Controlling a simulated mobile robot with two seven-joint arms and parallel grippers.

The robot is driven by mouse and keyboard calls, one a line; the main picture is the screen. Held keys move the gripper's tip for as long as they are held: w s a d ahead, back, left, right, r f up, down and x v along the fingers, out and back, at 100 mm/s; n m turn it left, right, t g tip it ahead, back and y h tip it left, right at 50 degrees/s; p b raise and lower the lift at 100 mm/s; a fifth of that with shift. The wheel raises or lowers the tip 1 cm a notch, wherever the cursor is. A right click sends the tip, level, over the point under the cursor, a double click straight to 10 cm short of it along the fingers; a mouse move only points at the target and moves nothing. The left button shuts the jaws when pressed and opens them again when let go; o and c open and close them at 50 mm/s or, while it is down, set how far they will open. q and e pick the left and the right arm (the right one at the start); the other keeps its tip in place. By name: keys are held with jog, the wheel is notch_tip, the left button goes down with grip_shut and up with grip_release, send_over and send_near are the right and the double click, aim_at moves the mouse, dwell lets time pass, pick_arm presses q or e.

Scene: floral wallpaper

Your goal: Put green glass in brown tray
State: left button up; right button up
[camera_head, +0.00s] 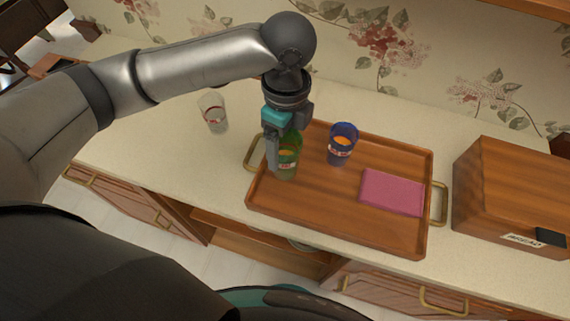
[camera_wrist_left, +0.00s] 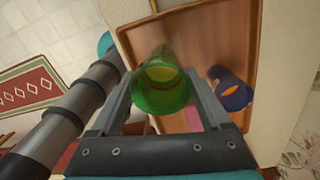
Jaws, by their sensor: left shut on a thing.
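The green glass (camera_head: 288,162) is held by my left gripper (camera_head: 279,150) at the left end of the brown tray (camera_head: 310,203). In the left wrist view the green glass (camera_wrist_left: 161,88) sits between the two fingers of my left gripper (camera_wrist_left: 162,100), which are shut on it. The glass looks upright and over the tray's left part; I cannot tell whether its base touches the tray. The tray (camera_wrist_left: 240,45) fills much of the middle of the wrist view. My right gripper is not in view.
A blue glass (camera_head: 342,145) and a pink cloth (camera_head: 392,193) are in the tray. A clear glass (camera_head: 213,113) stands on the counter to the left. A wooden box (camera_head: 515,190) stands right of the tray. The wallpapered wall (camera_head: 400,50) is behind.

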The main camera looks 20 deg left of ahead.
aim_at(284, 166)
pick_arm(q)
notch_tip(284, 166, down, 4)
jog(key=shift+r, duration=0.1)
notch_tip(284, 166, down, 4)
jog(key=shift+r+b, duration=0.1)
jog(key=shift+b, duration=0.4)
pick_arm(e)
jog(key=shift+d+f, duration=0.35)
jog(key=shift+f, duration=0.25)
pick_arm(q)
jog(key=o, duration=1.5)
jog(key=shift+c, duration=0.2)
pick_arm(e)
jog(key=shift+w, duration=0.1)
pick_arm(q)
notch_tip(284, 166, up, 12)
jog(key=p, duration=0.1)
jog(key=shift+w+p, duration=0.3)
jog(key=shift+p, duration=0.05)
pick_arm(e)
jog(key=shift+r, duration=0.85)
